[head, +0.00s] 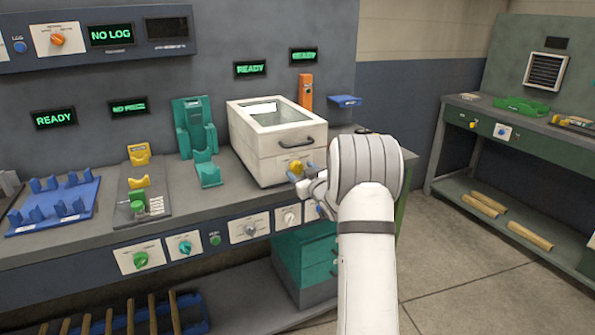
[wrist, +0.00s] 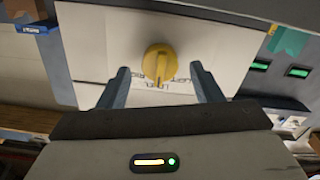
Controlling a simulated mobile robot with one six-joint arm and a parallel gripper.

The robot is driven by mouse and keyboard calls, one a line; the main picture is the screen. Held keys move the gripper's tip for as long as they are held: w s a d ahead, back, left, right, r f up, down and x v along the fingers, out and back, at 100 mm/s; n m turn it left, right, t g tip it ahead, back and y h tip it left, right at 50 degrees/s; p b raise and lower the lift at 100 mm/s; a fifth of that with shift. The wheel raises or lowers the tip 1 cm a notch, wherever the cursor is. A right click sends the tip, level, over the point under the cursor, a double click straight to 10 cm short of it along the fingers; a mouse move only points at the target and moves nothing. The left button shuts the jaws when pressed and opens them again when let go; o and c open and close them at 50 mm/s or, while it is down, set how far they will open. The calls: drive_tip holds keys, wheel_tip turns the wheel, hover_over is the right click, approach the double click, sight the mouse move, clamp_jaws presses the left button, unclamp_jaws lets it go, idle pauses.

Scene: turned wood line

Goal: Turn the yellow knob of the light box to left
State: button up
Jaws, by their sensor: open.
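The light box (head: 268,158) is a white case with a glass lid and a dark handle, standing on the bench. Its yellow knob (head: 296,168) is on the front face near the lower right. In the wrist view the yellow knob (wrist: 160,62) is round with a raised grip bar that looks roughly upright in the picture, with small dark marks on the panel below it. My gripper (head: 301,176) is at the box front, and in the wrist view its open fingers (wrist: 160,75) stand on either side of the knob with a gap on both sides. Knob contact is not visible.
Bench-edge panels hold a green knob (head: 140,259), a teal knob (head: 185,247) and a grey knob (head: 251,230) below the box. A teal fixture (head: 194,130) stands left of the box. A second bench (head: 500,135) is far right, with clear floor between.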

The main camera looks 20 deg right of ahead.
drive_tip(key=shift+w, duration=0.6)
